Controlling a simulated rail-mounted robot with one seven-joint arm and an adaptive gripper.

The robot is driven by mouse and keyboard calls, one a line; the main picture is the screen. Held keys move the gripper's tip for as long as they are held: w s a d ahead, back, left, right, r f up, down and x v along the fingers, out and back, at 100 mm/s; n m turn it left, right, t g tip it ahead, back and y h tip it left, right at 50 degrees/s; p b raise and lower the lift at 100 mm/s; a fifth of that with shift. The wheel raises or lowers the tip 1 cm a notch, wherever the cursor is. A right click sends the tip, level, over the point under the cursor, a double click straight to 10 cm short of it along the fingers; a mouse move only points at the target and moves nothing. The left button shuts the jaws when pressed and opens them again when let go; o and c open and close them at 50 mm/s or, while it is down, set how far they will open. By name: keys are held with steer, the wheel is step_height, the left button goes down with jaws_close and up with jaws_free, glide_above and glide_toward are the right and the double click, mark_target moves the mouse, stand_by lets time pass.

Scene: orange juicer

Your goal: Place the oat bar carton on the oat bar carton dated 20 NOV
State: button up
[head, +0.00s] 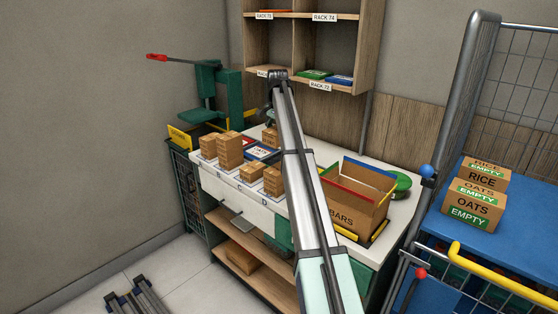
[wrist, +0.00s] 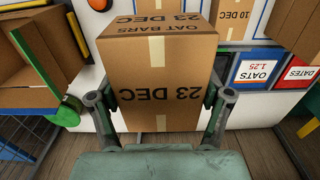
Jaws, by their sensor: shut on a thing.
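My gripper (wrist: 160,98) is shut on an oat bar carton (wrist: 158,65), with a finger on each side. The carton is brown, with a pale tape strip and 23 DEC printed on it, upside down in the wrist view. Another carton dated 10 DEC (wrist: 234,14) shows behind it. In the head view, cartons stand on the white counter: two taller stacks (head: 208,147) (head: 230,150) at left and lower ones (head: 250,173) (head: 272,181) nearer my arm. Their dates are too small to read, and no 20 NOV print is legible. My gripper is not distinguishable in the head view.
An open box marked BARS (head: 358,215) stands right of my arm. A green press with a red-tipped lever (head: 208,92) is at the back left. A wooden rack (head: 312,45) hangs above the counter. A blue cart (head: 440,215) with OATS and RICE cartons (head: 474,205) stands at right.

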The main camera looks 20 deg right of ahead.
mark_target(278, 168)
step_height(278, 168, down, 12)
steer(key=p, duration=0.3)
steer(key=shift+f, duration=0.15)
steer(key=o, duration=1.1)
steer(key=shift+o, duration=0.7)
step_height(278, 168, up, 12)
steer(key=b, duration=0.3)
